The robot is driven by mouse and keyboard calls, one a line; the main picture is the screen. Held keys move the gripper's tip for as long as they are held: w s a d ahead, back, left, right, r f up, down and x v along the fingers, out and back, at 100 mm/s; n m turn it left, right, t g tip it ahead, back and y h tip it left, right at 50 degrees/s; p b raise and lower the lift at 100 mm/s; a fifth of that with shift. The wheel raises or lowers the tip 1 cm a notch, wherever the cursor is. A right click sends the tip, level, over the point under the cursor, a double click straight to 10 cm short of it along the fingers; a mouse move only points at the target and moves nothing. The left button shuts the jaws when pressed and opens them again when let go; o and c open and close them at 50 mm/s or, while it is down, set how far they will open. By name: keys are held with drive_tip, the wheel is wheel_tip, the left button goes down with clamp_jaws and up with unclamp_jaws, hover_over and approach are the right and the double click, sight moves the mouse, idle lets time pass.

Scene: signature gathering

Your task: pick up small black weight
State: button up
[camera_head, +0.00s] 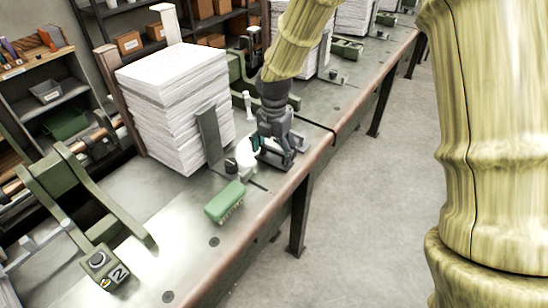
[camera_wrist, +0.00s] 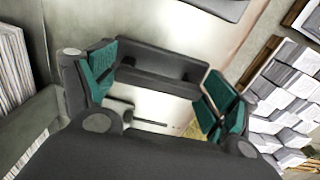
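My gripper (camera_head: 268,146) is low over the metal workbench, beside the paper stack. In the wrist view its two green-padded fingers (camera_wrist: 158,88) stand wide apart, with visible space between them. A dark, bar-shaped block (camera_wrist: 160,68) shows across the gap, just beyond the fingers. It looks like the black weight, but I cannot tell for sure or whether the fingers touch it. In the head view a small black piece (camera_head: 231,166) sits on the bench left of my gripper; its identity is unclear too.
A tall paper stack (camera_head: 176,100) stands behind, with a grey upright plate (camera_head: 210,138) at its front. A green-armed device (camera_head: 98,205) stands at left.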

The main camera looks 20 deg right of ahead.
drive_tip(key=c, duration=0.9)
drive_tip(key=shift+w+r, duration=0.1)
drive_tip(key=shift+r, duration=0.1)
